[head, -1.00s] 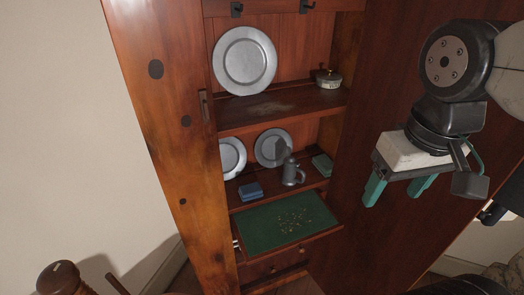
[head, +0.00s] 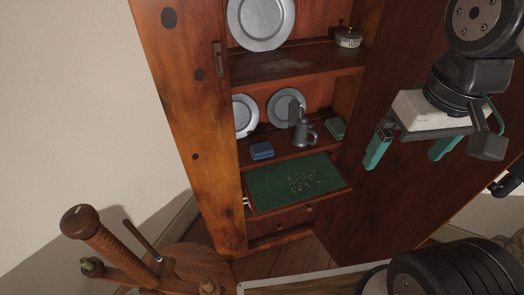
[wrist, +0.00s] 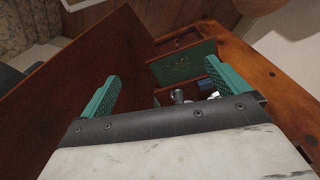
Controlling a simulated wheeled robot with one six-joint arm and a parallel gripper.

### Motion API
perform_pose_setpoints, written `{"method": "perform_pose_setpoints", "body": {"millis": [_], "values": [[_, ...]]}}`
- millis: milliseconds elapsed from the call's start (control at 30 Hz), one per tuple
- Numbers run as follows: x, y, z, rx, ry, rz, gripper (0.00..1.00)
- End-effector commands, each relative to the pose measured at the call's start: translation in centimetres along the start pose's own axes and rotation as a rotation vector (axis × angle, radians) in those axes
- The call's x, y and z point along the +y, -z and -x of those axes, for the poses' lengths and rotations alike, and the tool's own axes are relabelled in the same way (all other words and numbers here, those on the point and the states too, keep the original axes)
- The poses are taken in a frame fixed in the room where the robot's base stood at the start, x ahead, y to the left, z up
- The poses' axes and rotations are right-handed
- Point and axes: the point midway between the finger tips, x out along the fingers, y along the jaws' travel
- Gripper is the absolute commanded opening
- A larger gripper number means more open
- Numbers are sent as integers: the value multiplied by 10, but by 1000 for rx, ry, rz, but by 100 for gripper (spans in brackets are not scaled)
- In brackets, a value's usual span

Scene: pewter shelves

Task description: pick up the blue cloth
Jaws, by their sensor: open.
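The blue cloth (head: 262,151) looks like a small folded block lying on the lower shelf (head: 290,146) of the cabinet, left of a pewter tankard (head: 304,130). In the wrist view, a small blue patch (wrist: 207,84) beside the right finger looks like the same cloth, partly hidden. My gripper (head: 402,161) is open and empty, in front of the dark wooden panel at the right, well apart from the cloth. Its two green fingers also show in the wrist view (wrist: 162,72).
A green-lined drawer or tray (head: 270,190) with small bits on it juts out below the shelf. Pewter plates (head: 286,107) stand behind, and a green folded cloth (head: 335,128) lies right. The open panel (head: 390,200) borders the right side. A wooden spindle piece (head: 95,235) stands front left.

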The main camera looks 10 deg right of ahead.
Motion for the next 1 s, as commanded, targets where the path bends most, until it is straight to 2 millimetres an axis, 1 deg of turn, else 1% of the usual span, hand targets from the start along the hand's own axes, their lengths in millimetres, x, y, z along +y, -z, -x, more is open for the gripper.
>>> {"method": "perform_pose_setpoints", "body": {"millis": [167,267,467,667,700,767,800,867,900,967,1000], "values": [[-11,11,-25,-140,5,49,99],[-23,28,-46,-206,18,77,99],[-53,74,-96,-238,52,130,99],[-90,122,-162,-204,86,168,99],[-97,131,-177,-189,91,174,99],[-108,145,-200,-165,99,180,99],[-116,154,-216,-144,103,186,99],[-127,168,-240,-108,107,189,99],[-134,177,-257,-81,108,191,99],[-143,190,-280,-34,109,195,99],[-148,200,-294,2,108,193,99]]}}
